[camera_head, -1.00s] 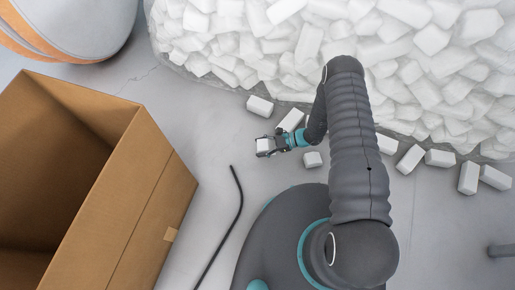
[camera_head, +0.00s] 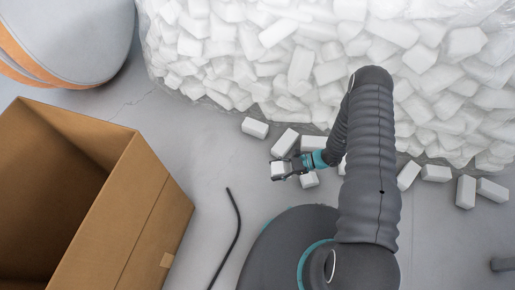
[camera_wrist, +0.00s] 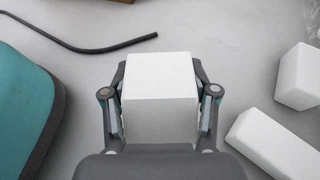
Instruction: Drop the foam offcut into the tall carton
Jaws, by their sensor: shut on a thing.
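My gripper (camera_head: 279,171) is shut on a white foam offcut (camera_wrist: 160,92). In the wrist view the block sits between both fingers and sticks out past their tips. In the head view the held offcut (camera_head: 277,170) is small and partly covered by the fingers. The tall carton (camera_head: 131,215) is a brown open-topped box at the left, its inside dark and its floor partly out of view. My gripper is right of the carton, with grey floor between them.
Several loose white blocks (camera_head: 254,128) lie around my gripper, in front of a large clear bag of foam pieces (camera_head: 300,60). A black hose (camera_head: 236,225) lies on the floor between carton and base. A grey-and-orange inflatable board (camera_head: 75,35) is at upper left.

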